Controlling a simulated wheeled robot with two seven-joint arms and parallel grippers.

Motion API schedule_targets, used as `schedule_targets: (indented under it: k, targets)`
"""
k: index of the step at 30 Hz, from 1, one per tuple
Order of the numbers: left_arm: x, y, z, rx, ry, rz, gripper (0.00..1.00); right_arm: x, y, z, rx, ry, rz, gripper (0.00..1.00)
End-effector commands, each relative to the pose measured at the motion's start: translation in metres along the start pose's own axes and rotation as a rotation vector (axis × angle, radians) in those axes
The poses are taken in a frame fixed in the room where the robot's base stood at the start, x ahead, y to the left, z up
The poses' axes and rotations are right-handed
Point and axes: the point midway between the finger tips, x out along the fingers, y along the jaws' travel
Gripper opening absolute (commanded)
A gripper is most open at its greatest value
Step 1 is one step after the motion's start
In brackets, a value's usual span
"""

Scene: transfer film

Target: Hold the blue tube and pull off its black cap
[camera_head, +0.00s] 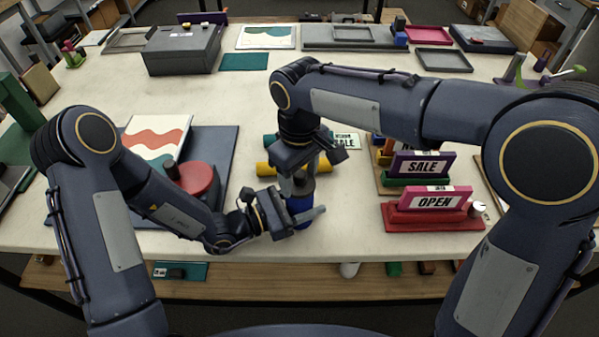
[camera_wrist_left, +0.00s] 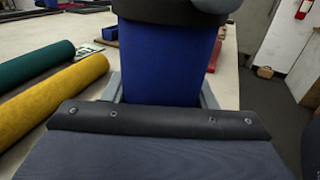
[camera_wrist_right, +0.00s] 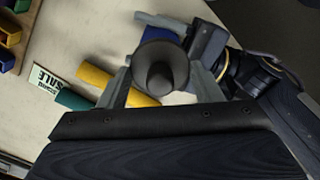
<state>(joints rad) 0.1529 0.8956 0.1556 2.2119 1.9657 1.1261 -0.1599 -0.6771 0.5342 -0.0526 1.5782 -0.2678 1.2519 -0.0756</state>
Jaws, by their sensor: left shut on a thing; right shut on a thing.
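The blue tube (camera_head: 299,213) stands upright near the front edge of the table, and it fills the middle of the left wrist view (camera_wrist_left: 165,65). My left gripper (camera_head: 306,218) is shut on the tube from the side. The black cap (camera_wrist_right: 160,72) has a round knob. It shows as a dark band on top of the tube in the left wrist view (camera_wrist_left: 170,32), with no gap visible between them. My right gripper (camera_wrist_right: 165,90) is shut on the cap from above, one finger on each side. In the head view my right gripper partly hides the cap.
A yellow roll (camera_head: 264,169) and a teal roll (camera_head: 270,141) lie behind the tube. SALE (camera_head: 420,166) and OPEN (camera_head: 433,202) sign blocks stand to the right. A blue-grey board (camera_head: 222,150) with a red round piece (camera_head: 196,178) lies left. Bare tabletop shows between tube and signs.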

Motion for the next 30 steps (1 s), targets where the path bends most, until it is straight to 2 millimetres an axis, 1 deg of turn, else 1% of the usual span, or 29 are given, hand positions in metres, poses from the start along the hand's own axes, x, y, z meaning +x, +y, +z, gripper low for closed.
schedule_targets:
  k: [20,30]
  targets:
    - [0.000,0.000,0.000,0.000,0.000,0.000,0.11,-0.002,0.000,0.000,0.000,0.001,0.000,0.31]
    - [0.000,0.000,0.000,0.000,0.000,0.000,0.11,-0.013,0.000,0.000,0.000,0.002,0.000,0.31]
